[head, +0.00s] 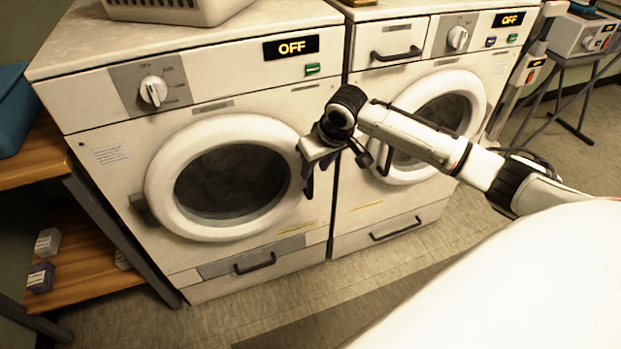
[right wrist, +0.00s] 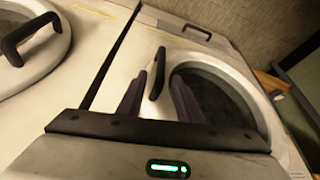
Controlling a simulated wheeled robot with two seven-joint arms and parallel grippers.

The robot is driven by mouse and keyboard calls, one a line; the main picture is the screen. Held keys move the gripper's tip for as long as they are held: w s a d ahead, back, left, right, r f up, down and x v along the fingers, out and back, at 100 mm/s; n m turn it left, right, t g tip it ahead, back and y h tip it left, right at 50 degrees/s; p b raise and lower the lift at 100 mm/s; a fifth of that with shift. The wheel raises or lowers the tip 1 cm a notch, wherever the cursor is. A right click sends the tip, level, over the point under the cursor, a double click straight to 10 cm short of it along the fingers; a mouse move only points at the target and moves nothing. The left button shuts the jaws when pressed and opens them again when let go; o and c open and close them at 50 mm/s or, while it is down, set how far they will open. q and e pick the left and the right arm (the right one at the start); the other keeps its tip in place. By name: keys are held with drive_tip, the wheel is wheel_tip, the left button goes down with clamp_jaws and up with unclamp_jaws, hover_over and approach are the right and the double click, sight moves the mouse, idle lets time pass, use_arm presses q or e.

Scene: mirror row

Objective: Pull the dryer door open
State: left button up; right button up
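The dryer appears to be the left machine (head: 90,180), which has no top drawer. Its round door (head: 166,195) has a white ring and dark glass and looks shut, with a dark hinge at its left. My right gripper (head: 309,178) is at the right edge of this door and largely hides the handle. In the right wrist view, the dark bar handle (right wrist: 154,80) lies between my two purple fingers, which stand apart with visible gaps. I cannot tell whether a finger touches it. The door (right wrist: 250,90) is at the right there. My left gripper is out of view.
The right machine (head: 400,215) with a top drawer stands close beside, its door (head: 477,95) behind my right arm. Both displays read OFF. A wooden shelf (head: 85,280) stands at the left. The tiled floor (head: 390,265) in front is clear.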

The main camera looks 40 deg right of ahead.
drive_tip(key=b, duration=0.1)
hover_over(311, 195)
drive_tip(key=f, duration=0.5)
drive_tip(key=shift+w+d+f, duration=0.2)
drive_tip(key=shift+w+f, duration=0.15)
clamp_jaws()
